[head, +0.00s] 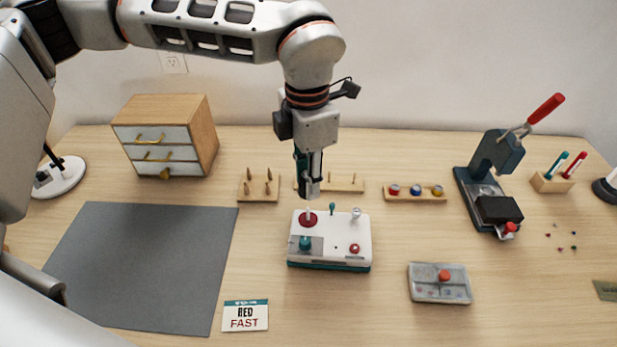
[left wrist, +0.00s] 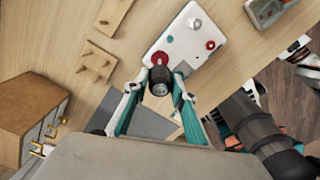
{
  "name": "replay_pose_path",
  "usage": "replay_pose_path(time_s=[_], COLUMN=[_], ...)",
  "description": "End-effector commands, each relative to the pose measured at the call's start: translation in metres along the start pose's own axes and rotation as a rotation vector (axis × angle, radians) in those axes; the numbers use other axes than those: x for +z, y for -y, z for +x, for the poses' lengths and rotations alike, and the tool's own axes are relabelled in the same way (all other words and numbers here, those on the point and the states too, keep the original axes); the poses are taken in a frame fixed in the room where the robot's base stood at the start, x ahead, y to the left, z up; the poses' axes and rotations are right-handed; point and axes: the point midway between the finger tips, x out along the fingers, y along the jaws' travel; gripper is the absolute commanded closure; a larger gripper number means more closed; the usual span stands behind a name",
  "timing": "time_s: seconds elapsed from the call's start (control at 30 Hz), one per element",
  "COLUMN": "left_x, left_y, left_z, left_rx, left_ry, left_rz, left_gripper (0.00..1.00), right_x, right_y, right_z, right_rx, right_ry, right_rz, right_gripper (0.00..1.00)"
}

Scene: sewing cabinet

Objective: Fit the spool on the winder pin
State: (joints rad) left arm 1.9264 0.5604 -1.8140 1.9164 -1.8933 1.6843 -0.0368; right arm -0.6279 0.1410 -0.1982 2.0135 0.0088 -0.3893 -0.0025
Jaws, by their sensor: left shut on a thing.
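The white winder (head: 340,228) with a teal base stands near the middle of the table. A red disc (head: 307,220) with a pale upright pin (head: 308,212) is at its back left. My left gripper (head: 308,192) points down above that pin. In the left wrist view, my left gripper (left wrist: 159,84) is shut on a dark cylinder with a grey end, seemingly the spool (left wrist: 160,76). The red disc (left wrist: 160,58) shows just beyond it. My right gripper is not in view.
Behind the winder are wooden peg racks (head: 258,196) and a rack with red, blue and yellow pieces (head: 415,197). A press (head: 492,180) and a grey box with a red button (head: 440,292) stand right. A grey mat (head: 150,262) lies left, with a drawer cabinet (head: 168,133) behind.

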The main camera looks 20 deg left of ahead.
Motion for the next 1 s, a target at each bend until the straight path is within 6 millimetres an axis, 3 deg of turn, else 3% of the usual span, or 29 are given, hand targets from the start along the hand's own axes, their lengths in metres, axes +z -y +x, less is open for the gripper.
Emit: replay_pose_path(time_s=[0.27, 0.6, 1.0], left_x=[0.0, 0.0, 0.0], left_y=[0.0, 0.0, 0.0], left_z=[0.009, 0.039, 0.044], left_rx=[-0.002, -0.004, 0.0], left_ry=[-0.002, -0.003, 0.001], left_rz=[0.006, 0.007, 0.005], left_gripper=[0.87, 0.87, 0.87], right_x=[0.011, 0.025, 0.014], right_y=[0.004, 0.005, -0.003], right_z=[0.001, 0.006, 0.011], right_rx=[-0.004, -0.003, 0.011], right_ry=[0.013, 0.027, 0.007], right_rz=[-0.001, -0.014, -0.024], right_gripper=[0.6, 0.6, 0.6])
